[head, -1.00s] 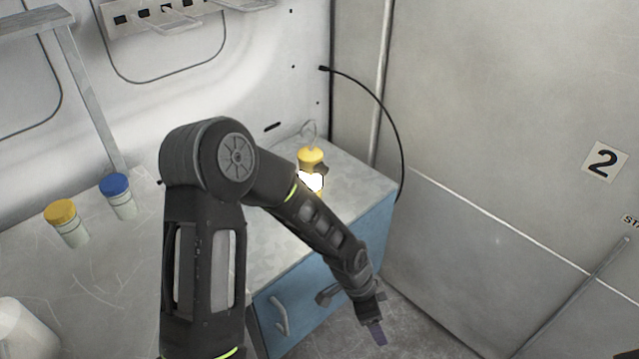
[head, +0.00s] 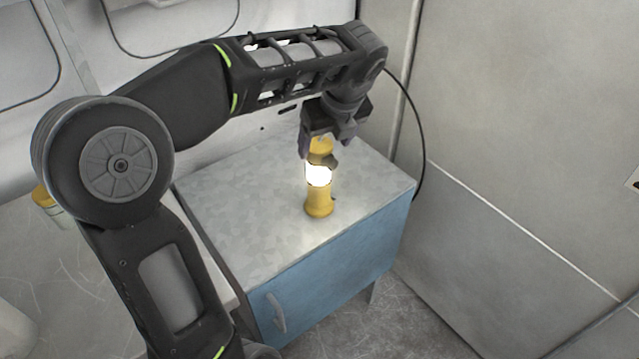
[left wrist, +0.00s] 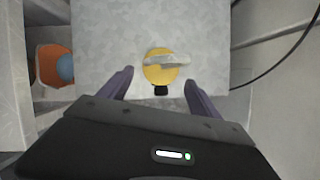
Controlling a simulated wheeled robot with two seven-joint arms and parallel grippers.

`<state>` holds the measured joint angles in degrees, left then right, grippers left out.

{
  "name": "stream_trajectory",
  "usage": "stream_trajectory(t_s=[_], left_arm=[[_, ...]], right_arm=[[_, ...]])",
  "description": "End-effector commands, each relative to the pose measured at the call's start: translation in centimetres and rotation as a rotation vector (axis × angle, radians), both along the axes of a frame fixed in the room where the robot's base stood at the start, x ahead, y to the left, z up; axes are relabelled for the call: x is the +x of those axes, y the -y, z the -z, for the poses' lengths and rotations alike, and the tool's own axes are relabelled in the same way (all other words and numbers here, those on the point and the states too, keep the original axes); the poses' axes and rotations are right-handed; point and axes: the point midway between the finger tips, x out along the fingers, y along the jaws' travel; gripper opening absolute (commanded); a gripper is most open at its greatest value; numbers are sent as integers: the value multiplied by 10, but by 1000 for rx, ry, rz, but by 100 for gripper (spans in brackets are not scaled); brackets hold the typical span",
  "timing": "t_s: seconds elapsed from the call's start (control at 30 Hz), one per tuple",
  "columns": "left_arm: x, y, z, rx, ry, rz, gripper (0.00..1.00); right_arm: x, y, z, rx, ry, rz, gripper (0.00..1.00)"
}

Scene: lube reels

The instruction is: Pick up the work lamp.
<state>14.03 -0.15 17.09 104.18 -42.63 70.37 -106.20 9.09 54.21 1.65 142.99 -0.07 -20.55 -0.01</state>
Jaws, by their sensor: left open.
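The work lamp (head: 318,204) is yellow with a glowing white middle and stands upright on the grey top of a blue cabinet. My left gripper (head: 321,150) points down over the lamp's top, which it partly hides in the head view. In the left wrist view the lamp's yellow top (left wrist: 160,72) with its pale hook shows from above, ahead of and between the spread fingers of the left gripper (left wrist: 161,82). The gripper is open and holds nothing. My right gripper is out of view.
The cabinet top (head: 250,200) is otherwise clear. A black cable (head: 421,140) hangs by the wall at the right. A yellow-capped jar (head: 42,195) is mostly hidden behind my arm at the left. An orange container (left wrist: 50,62) holds something blue.

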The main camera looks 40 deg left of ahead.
Motion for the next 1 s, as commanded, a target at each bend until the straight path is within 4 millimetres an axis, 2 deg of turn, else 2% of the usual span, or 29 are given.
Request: stream_trajectory(t_s=[0.13,0.53,0.83,1.0], left_arm=[[2,-6,15,-1,-1,-2,73],[4,-8,21,-2,-1,-2,73],[11,-23,58,-3,-4,-1,73],[13,-26,64,-1,0,0,73]], right_arm=[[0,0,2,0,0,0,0],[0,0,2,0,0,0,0],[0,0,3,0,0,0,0],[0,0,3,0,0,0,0]])
